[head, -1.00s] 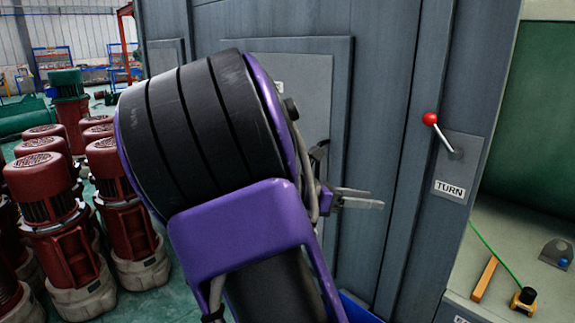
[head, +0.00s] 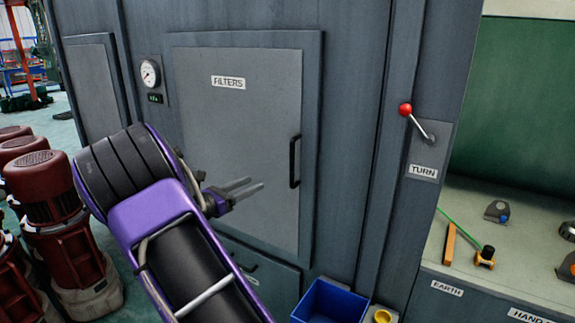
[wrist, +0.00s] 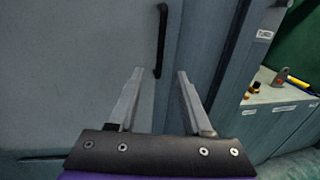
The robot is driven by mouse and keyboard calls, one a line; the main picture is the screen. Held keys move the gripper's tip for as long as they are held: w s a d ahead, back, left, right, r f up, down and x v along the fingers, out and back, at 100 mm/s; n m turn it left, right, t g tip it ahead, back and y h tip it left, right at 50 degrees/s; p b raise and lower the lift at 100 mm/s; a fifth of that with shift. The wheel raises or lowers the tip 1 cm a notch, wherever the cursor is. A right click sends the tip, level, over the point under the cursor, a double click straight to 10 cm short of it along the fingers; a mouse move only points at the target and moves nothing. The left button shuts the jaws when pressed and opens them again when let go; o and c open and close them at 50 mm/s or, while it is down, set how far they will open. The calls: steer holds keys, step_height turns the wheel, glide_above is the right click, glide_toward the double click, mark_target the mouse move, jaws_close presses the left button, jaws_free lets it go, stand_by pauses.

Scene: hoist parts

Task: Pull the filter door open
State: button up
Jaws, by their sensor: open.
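The filter door (head: 235,150) is a grey panel labelled FILTERS, set in a raised frame in the cabinet front. It looks shut. Its black vertical bar handle (head: 295,161) is on the door's right side. My gripper (head: 251,187) is open and empty, left of the handle and a little lower in the head view. In the wrist view the handle (wrist: 161,42) stands beyond the fingertips, about between the two fingers (wrist: 160,72). The fingers look apart from the handle.
A red-knobbed lever (head: 418,122) marked TURN is on the cabinet to the right. A blue bin (head: 330,303) stands low before the cabinet. Red motors (head: 50,195) crowd the left. A workbench (head: 480,235) with small parts is at the right.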

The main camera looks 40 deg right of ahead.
glide_above(292, 184)
steer(key=shift+w+d, duration=0.2)
steer(key=shift+w, duration=0.15)
jaws_close()
stand_by(1.5)
